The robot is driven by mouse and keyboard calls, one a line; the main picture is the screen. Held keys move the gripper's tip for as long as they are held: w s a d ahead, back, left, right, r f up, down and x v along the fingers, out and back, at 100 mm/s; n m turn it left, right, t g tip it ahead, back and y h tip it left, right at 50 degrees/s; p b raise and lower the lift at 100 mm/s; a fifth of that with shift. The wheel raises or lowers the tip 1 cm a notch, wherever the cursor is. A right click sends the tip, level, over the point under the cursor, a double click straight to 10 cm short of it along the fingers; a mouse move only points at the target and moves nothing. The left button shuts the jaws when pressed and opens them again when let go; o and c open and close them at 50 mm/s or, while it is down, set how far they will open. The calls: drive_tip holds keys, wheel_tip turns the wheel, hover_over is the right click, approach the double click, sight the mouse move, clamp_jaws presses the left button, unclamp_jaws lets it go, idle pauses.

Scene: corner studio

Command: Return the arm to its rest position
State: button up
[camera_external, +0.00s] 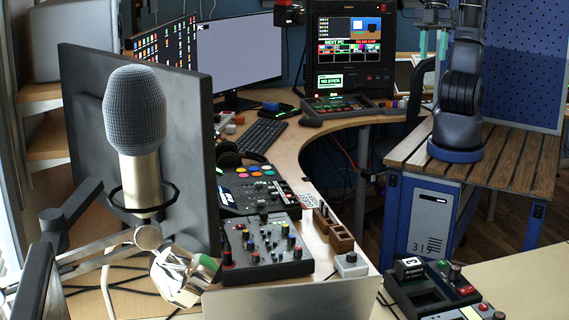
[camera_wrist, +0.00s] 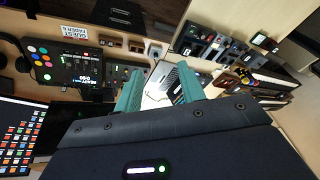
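My arm stands on the slatted wooden bench (camera_external: 512,165) at the right of the external view. It is folded upward, and its upper links are cut off by the top edge. My gripper (camera_external: 433,50) hangs near the top edge with its two teal fingers pointing down and apart. In the wrist view my gripper (camera_wrist: 159,72) shows both teal fingers spread with a clear gap. Nothing is held between them; only the desk area shows behind.
A curved desk (camera_external: 290,140) holds a mixer (camera_external: 265,247), a keyboard (camera_external: 256,137) and monitors (camera_external: 240,55). A microphone (camera_external: 135,115) stands in the left foreground. A blue pegboard (camera_external: 527,60) is close behind my arm. A black device (camera_external: 425,285) sits at the lower right.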

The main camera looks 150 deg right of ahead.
drive_tip(key=s+a+f+n+t, duration=0.1)
drive_tip(key=s+n, duration=0.1)
drive_tip(key=s, duration=0.8)
drive_tip(key=shift+s+a+f+n+h, duration=0.15)
drive_tip(key=shift+a+f+n+h, duration=0.05)
drive_tip(key=shift+a+n+h, duration=0.15)
idle(0.3)
